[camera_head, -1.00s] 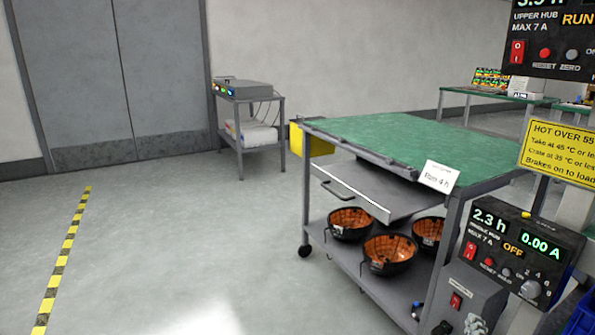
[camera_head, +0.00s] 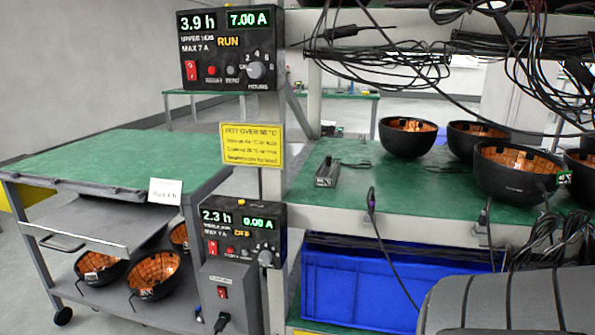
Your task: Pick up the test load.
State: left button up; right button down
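No object carries a label that I can read as test load. A small dark device with a lead (camera_head: 327,172) lies on the green middle shelf (camera_head: 350,195) of the rack, near its left end. A grey box with a red switch and a black plug (camera_head: 222,293) is mounted below the lower control panel. I cannot tell whether either is the test load. Neither of my grippers is in view.
Several black bowl-shaped units with orange insides (camera_head: 408,137) stand on the shelf; loose cables hang above. A blue crate (camera_head: 360,285) sits below. The upper panel (camera_head: 230,50) reads RUN, the lower panel (camera_head: 240,235) OFF. A green-topped trolley (camera_head: 100,160) stands left.

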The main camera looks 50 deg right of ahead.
aim_at(326, 174)
jog(key=z, duration=1.85)
jog(key=i+j+u, duration=0.25)
jog(key=i, duration=0.1)
